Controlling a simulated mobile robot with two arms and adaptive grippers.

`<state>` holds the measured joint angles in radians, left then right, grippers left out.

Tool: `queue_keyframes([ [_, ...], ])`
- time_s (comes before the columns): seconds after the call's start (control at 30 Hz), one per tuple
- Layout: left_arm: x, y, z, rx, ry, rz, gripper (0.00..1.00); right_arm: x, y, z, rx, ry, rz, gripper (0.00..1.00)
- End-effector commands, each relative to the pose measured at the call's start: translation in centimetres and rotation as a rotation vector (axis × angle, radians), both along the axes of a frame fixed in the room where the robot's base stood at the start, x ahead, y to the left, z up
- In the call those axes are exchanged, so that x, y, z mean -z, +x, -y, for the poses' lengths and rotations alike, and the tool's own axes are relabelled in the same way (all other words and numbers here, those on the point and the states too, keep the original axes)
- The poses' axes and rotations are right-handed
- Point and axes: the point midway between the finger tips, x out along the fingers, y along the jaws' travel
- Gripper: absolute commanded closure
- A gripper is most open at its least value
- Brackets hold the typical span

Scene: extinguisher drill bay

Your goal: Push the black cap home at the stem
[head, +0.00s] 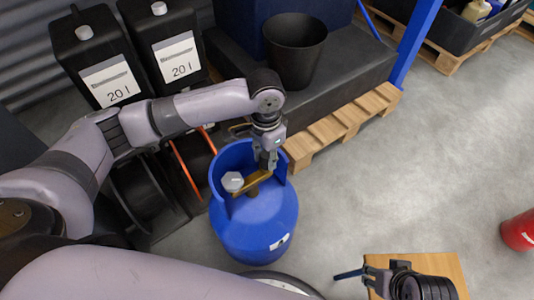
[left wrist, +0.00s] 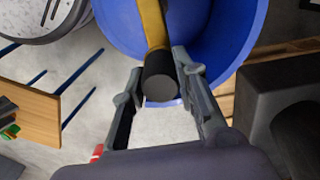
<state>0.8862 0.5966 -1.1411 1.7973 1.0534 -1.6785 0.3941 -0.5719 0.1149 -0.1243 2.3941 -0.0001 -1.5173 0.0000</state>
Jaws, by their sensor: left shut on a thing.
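The blue cylinder (head: 262,225) stands upright on the floor, with a raised collar around its top. A brass stem (head: 252,186) and a grey knob (head: 232,181) show inside the collar. My left gripper (head: 267,162) reaches down into the collar from above. In the left wrist view the black cap (left wrist: 160,70) sits at the end of the brass stem (left wrist: 152,25), between the two fingers of my left gripper (left wrist: 160,85), which is shut on it. The gripper hides the cap in the head view. My right gripper (head: 376,277) is over a small wooden stool, its fingers unclear.
The wooden stool (head: 440,265) is at the bottom right. Two black canisters (head: 105,65), a black bucket (head: 294,50) and a pallet (head: 340,125) stand behind the cylinder. A red object (head: 520,231) is at the right edge.

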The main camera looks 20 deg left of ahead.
Motion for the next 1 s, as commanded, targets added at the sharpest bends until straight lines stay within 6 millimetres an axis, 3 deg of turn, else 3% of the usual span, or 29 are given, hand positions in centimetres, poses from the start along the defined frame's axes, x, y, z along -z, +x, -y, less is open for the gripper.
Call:
queue_keyframes([
  [0.17,0.0,0.0,0.0,0.000,0.000,0.000,0.87,-0.1,0.0,0.1,-0.001,-0.002,0.001,0.60],
  [0.2,0.0,0.0,0.0,0.000,0.000,0.000,0.72,-0.1,0.0,0.1,-0.002,-0.004,0.002,0.60],
  [0.53,0.0,0.0,0.0,0.000,0.000,0.000,0.50,-0.3,0.4,0.2,-0.004,-0.008,0.011,0.60],
  [0.83,-0.1,0.0,0.0,0.000,0.000,0.000,0.49,-0.1,0.2,0.0,0.000,0.000,0.006,0.60],
  [1.0,-1.7,0.1,0.0,0.001,-0.001,0.003,0.49,-0.1,0.2,0.1,-0.001,-0.001,0.005,0.60],
])
